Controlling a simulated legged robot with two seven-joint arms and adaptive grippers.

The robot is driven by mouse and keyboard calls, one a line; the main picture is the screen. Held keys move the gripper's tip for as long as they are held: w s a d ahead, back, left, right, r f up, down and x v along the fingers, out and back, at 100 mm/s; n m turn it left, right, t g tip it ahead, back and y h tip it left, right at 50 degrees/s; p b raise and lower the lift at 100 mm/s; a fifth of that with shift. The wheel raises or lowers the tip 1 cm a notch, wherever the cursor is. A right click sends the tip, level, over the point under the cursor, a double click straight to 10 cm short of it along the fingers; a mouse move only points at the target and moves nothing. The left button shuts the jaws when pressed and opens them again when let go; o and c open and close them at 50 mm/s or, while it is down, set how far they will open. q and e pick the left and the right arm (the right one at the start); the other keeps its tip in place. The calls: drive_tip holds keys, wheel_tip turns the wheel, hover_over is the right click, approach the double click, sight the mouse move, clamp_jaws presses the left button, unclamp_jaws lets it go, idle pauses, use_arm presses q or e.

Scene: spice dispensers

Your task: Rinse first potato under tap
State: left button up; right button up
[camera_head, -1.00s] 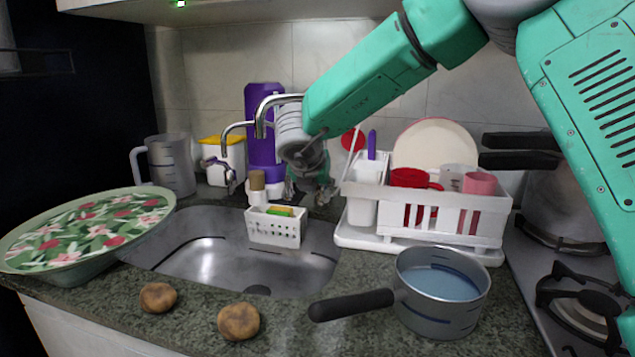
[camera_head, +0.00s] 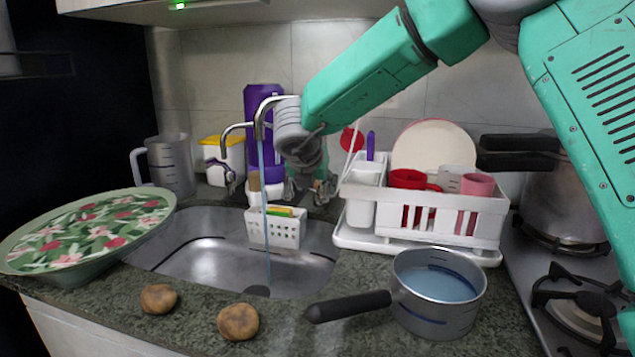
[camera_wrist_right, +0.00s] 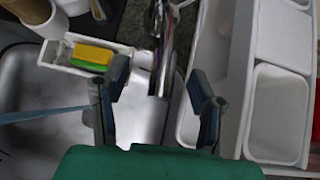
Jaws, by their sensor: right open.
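Two brown potatoes lie on the counter in front of the sink: a left potato (camera_head: 158,298) and a right potato (camera_head: 238,321). The chrome tap (camera_head: 261,118) arches over the steel sink (camera_head: 190,258). A thin water stream (camera_head: 265,220) falls from its spout into the basin. My right gripper (camera_head: 310,192) is behind the sink beside the tap, partly hidden by my own arm. In the right wrist view its fingers (camera_wrist_right: 158,88) are apart, with a chrome tap part (camera_wrist_right: 163,65) between them. It holds no potato. My left gripper is out of view.
A floral tray (camera_head: 20,262) overhangs the counter left of the sink. A white sponge caddy (camera_head: 273,230) is at the basin's back. A saucepan (camera_head: 440,320) and a dish rack (camera_head: 425,222) stand right, before the stove (camera_head: 530,275).

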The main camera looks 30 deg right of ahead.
drive_tip(key=p+v, duration=0.1)
drive_tip(key=v, duration=0.5)
drive_tip(key=shift+r+p, duration=0.15)
drive_tip(key=shift+p, duration=0.25)
drive_tip(key=shift+s+a, duration=0.1)
